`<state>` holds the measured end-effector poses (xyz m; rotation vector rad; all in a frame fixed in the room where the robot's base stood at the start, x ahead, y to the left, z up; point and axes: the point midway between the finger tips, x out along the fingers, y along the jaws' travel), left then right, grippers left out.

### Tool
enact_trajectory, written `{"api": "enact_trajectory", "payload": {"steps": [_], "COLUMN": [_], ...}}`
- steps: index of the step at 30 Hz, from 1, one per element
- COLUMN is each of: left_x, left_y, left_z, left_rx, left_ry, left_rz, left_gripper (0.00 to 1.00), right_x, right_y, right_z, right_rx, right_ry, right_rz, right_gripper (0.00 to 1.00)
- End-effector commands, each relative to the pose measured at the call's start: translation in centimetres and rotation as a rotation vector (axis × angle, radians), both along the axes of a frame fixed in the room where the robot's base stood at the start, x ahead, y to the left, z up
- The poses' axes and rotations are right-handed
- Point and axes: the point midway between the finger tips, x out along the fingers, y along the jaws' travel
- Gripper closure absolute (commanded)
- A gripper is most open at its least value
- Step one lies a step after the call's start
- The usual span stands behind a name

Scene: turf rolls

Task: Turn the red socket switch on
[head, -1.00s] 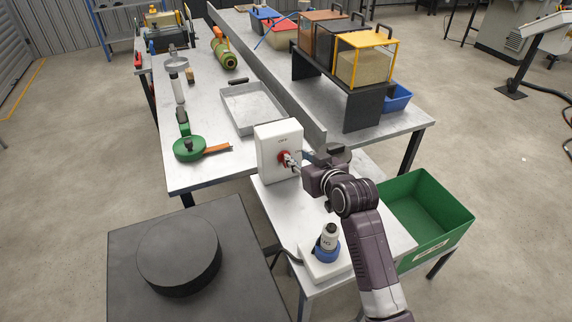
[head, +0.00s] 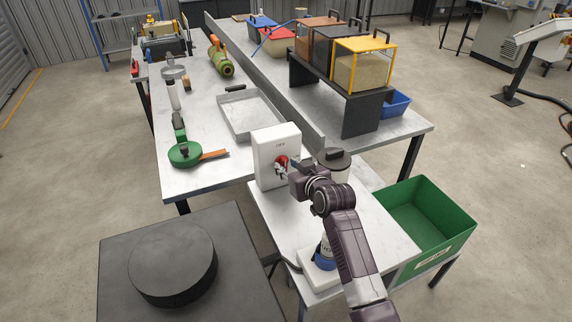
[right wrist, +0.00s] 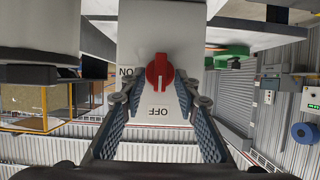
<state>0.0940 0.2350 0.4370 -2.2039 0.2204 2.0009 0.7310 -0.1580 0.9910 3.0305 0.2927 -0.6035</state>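My left gripper is out of view.
A lidded container (head: 333,160) stands just right of my wrist. A blue-collared socket (head: 325,254) on a white base is partly behind my forearm. A green bin (head: 425,220) stands at right, a round black block (head: 173,262) at lower left.

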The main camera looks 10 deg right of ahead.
Motion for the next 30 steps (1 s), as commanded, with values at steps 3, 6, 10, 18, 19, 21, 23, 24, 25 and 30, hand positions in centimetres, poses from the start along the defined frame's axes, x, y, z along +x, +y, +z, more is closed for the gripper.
{"api": "enact_trajectory", "payload": {"steps": [3, 6, 10, 18, 19, 21, 23, 24, 25, 30], "left_x": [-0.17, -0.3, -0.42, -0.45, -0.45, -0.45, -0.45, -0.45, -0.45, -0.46], "left_y": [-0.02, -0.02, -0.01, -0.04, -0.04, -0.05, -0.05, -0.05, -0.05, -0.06], "left_z": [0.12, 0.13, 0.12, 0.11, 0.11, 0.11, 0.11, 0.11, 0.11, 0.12], "left_rx": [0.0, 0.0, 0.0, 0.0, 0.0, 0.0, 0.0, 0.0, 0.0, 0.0], "left_ry": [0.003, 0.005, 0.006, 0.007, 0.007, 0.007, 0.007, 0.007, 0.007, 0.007], "left_rz": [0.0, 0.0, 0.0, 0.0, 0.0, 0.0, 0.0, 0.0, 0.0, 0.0], "left_gripper": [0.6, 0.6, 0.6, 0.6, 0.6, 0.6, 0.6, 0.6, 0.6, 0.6], "right_x": [0.84, 1.17, 1.3, 1.28, 1.28, 1.28, 1.28, 1.27, 1.27, 1.27], "right_y": [0.19, 0.27, 0.28, 0.27, 0.26, 0.26, 0.26, 0.26, 0.26, 0.23], "right_z": [-0.29, -0.51, -0.61, -0.58, -0.58, -0.58, -0.58, -0.59, -0.59, -0.59], "right_rx": [0.002, 0.002, 0.001, 0.001, 0.001, 0.001, 0.001, 0.001, 0.001, 0.003], "right_ry": [0.0, 0.001, 0.001, 0.001, 0.001, 0.001, 0.001, 0.001, 0.001, 0.002], "right_rz": [0.0, 0.0, 0.0, 0.0, 0.0, 0.0, 0.0, 0.0, 0.0, 0.0], "right_gripper": [0.71, 0.71, 0.71, 0.82, 0.85, 0.93, 1.0, 1.0, 1.0, 1.0]}}
